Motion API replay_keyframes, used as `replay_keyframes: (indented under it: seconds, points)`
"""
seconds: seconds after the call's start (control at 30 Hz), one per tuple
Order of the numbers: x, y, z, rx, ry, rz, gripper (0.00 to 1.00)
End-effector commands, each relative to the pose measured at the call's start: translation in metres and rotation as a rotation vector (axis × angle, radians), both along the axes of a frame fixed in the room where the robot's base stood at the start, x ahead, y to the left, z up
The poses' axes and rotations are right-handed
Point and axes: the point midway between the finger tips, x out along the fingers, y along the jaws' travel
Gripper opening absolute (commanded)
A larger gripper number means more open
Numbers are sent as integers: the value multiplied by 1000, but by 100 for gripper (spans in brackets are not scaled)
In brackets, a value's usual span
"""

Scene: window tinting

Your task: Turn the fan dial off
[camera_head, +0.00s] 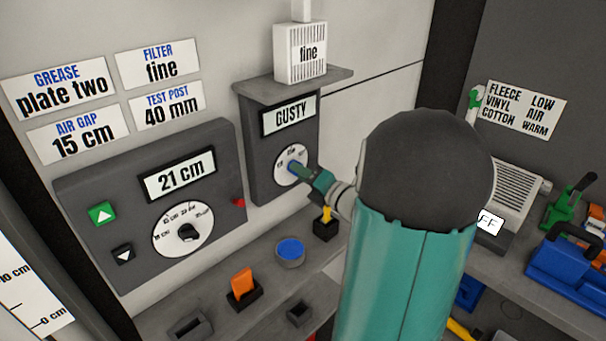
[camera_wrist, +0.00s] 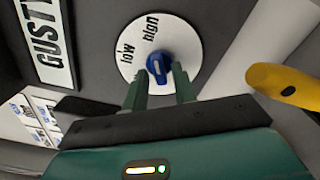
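The fan dial is a white round plate (camera_head: 283,156) with a blue knob (camera_wrist: 158,67), on a dark grey panel under a display reading GUSTY. In the wrist view, the plate (camera_wrist: 128,70) shows "low" and what looks like "high"; no "off" word is readable there. My gripper (camera_wrist: 161,80) is at the knob, its two green fingers apart with the knob's near end between their tips. Whether the fingers touch the knob is unclear. In the head view, my gripper (camera_head: 305,172) reaches the dial from the right and covers part of it.
A panel reading 21 cm (camera_head: 178,176) with another dial is to the left. Below are a blue round button (camera_head: 290,251), an orange switch (camera_head: 243,283) and a yellow-topped switch (camera_head: 327,216).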

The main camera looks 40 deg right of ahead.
Motion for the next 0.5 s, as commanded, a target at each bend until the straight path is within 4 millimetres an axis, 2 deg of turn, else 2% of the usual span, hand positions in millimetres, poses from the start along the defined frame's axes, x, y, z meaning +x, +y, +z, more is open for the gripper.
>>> replay_keyframes:
  seconds: [0.03, 0.1, 0.13, 0.5]
  points:
    - [0, 0, 0, 0, 0, 0, 17]
    - [0, 0, 0, 0, 0, 0, 3]
    - [0, 0, 0, 0, 0, 0, 0]
    - [0, 0, 0, -31, 0, 1, 0]
